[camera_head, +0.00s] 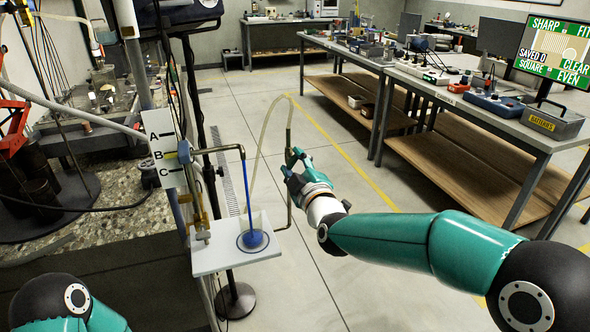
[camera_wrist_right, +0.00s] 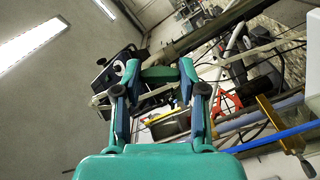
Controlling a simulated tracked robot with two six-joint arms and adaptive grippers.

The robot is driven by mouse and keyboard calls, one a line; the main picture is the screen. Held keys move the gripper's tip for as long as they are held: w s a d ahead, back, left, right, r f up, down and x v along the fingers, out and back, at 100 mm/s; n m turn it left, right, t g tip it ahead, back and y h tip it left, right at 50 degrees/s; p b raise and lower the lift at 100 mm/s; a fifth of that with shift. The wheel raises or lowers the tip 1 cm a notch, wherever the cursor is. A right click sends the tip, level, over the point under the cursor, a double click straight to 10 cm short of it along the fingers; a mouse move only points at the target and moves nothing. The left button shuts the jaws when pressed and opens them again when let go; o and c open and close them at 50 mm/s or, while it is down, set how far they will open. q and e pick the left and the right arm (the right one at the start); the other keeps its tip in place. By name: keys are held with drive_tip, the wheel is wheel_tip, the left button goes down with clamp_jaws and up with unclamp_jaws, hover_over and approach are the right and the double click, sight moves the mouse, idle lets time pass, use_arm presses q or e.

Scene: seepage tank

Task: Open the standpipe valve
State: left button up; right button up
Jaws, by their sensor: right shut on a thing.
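The hose loops up and over above my fingers. A brass valve fitting (camera_head: 201,222) stands at the tray's left side, clear of my gripper; brass also shows in the wrist view (camera_wrist_right: 283,128). I cannot tell how its handle is set. A brass pipe (camera_head: 220,150) ends above a blue stream (camera_head: 247,190). My left gripper is out of frame.
The white tray (camera_head: 215,260) holds a blue pool. A board marked A, B, C (camera_head: 163,150) is behind it. The stone-edged tank (camera_head: 110,215) is at left. A workbench (camera_head: 440,95) with tools runs along the right. The floor between is clear.

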drive_tip(key=n, duration=0.5)
drive_tip(key=shift+a+f+n, duration=0.1)
drive_tip(key=shift+n, duration=0.2)
drive_tip(key=shift+s+f+n, duration=0.1)
drive_tip(key=shift+n, duration=1.3)
drive_tip(key=shift+f, duration=0.2)
drive_tip(key=o, duration=1.2)
drive_tip(key=shift+c, duration=0.2)
drive_tip(key=shift+r, duration=0.15)
drive_tip(key=shift+r, duration=0.1)
drive_tip(key=v, duration=1.2)
